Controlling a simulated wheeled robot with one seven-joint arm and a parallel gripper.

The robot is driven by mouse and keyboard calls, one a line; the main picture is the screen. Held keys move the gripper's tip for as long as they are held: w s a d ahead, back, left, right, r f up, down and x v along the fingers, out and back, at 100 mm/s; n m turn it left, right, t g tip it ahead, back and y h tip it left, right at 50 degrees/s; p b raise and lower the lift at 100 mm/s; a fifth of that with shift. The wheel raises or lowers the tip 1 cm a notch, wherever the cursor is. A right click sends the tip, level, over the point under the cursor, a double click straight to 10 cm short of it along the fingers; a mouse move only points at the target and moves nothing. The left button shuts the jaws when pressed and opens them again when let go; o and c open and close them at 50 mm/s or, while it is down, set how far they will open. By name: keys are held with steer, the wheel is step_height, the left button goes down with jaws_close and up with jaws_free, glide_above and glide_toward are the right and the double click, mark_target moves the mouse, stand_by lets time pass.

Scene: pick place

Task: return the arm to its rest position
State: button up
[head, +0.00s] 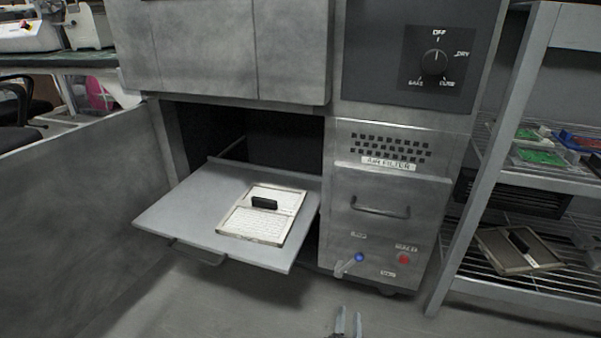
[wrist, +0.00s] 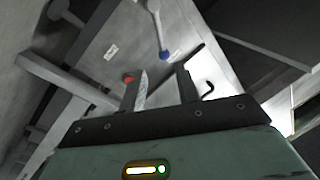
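My gripper (head: 348,322) shows at the bottom edge of the head view, low in front of the oven-like cabinet (head: 385,240). Its two fingers are apart with nothing between them. In the wrist view my gripper (wrist: 162,78) also shows two separated, empty fingers. Beyond them are the cabinet's blue button (wrist: 165,55) and red button (wrist: 128,78). Most of my arm is hidden below the head view.
A pulled-out shelf (head: 175,210) holds a framed plate with a black handle (head: 264,203). An open door (head: 80,220) stands left. A metal rack (head: 480,180) on the right holds another framed plate (head: 515,250). A lever (head: 345,265) sticks out beside the blue button (head: 359,257).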

steer(key=s+a+r+n+g+y+p, duration=0.15)
steer(key=s+r+n+g, duration=0.5)
steer(key=r, duration=0.75)
steer(key=s+r+n+g+y+p, duration=0.25)
steer(key=s+r+n+g, duration=0.45)
steer(key=r, duration=0.8)
steer(key=s+a+r+n+g+y+p, duration=0.1)
steer(key=s+r+n+g+y+p, duration=0.15)
steer(key=s+r+g, duration=0.8)
step_height(320, 180, up, 42)
steer(key=w+t+p, duration=0.2)
steer(key=t+p, duration=0.3)
steer(key=p, duration=3.3)
steer(key=shift+w+f+n+t+h, duration=0.25)
steer(key=shift+n+t+h, duration=0.05)
steer(key=shift+h, duration=0.15)
steer(key=shift+d, duration=0.1)
